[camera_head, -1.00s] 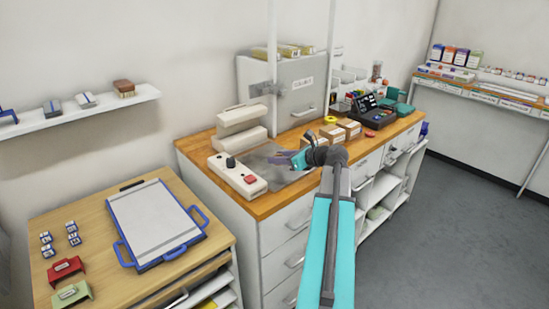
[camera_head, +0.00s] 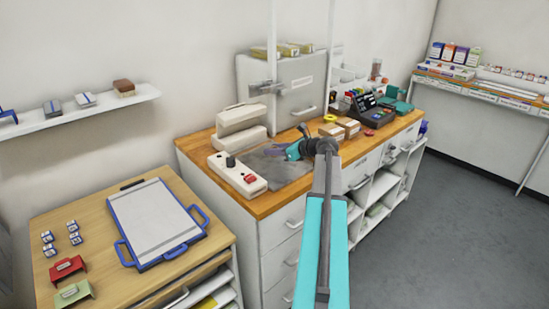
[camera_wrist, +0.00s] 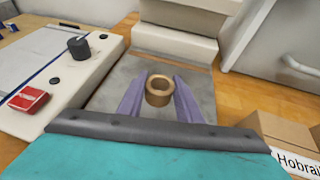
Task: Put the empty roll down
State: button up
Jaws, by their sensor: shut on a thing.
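The empty roll is a short brown cardboard-coloured ring (camera_wrist: 158,100), seen in the wrist view with its open end facing up. My gripper (camera_wrist: 158,84) has its two purple fingers shut on the roll, one on each side. In the head view my gripper (camera_head: 277,152) is over the grey mat (camera_head: 262,168) on the wooden counter. The roll cannot be made out in the head view. In the wrist view the grey mat (camera_wrist: 200,84) shows behind and around the roll. I cannot tell whether the roll touches it.
A white control box (camera_head: 236,173) with a black knob and red button lies left of the mat. A white device (camera_head: 241,117) stands behind it. Brown boxes (camera_head: 349,124) and a yellow tape roll (camera_head: 330,118) are to the right. A clipboard tray (camera_head: 155,221) lies on the lower table.

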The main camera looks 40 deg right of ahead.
aim_at(275, 163)
jog(key=shift+f+p, duration=0.4)
jog(key=shift+f, duration=1.35)
jog(key=shift+f, duration=0.15)
jog(key=o, duration=1.1)
jog(key=b+v, duration=0.1)
jog(key=v, duration=1.1)
jog(key=shift+r+b, duration=0.25)
jog(key=shift+b, duration=0.05)
